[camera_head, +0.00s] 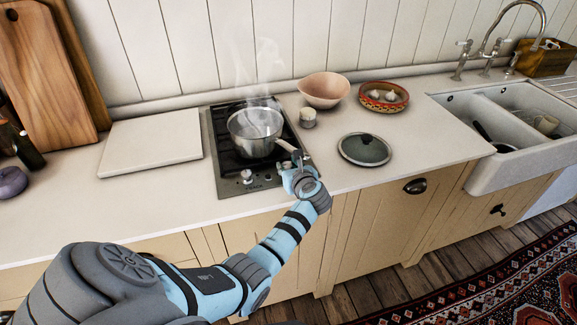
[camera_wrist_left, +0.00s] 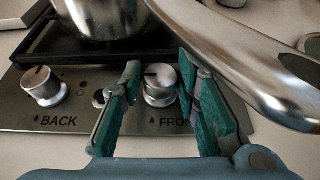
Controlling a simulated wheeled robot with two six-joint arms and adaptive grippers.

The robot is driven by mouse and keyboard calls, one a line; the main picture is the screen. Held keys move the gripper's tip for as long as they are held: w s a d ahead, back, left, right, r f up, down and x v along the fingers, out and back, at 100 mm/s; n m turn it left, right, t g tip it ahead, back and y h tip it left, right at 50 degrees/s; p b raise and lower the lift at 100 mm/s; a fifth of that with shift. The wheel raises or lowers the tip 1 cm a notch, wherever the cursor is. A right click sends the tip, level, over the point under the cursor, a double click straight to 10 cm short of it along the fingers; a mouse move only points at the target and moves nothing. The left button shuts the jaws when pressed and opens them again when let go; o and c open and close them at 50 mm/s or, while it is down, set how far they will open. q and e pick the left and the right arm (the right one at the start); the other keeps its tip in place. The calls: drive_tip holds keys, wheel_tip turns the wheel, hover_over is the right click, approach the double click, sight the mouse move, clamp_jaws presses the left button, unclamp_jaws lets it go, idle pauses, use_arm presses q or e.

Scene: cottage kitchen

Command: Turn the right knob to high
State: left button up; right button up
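The cooktop (camera_head: 228,176) is set in the counter and has two knobs at its front edge. In the left wrist view the right knob (camera_wrist_left: 160,84) is silver, above the word FRONT, with a dark mark on its face. The left knob (camera_wrist_left: 43,86) is above the word BACK; it also shows in the head view (camera_head: 247,176). My left gripper (camera_wrist_left: 158,85) is open, with its green fingers on either side of the right knob; contact cannot be told. In the head view my left gripper (camera_head: 297,168) hides the right knob. My right gripper is not in view.
A steaming steel pot (camera_head: 254,130) sits on the cooktop, its handle (camera_wrist_left: 235,60) reaching out close above my left gripper. A glass lid (camera_head: 364,149) lies to the right. A white board (camera_head: 150,143) lies to the left.

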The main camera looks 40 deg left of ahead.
use_arm(q)
drive_tip(key=shift+o, duration=1.1)
drive_tip(key=v, duration=1.2)
drive_tip(key=shift+r, duration=0.1)
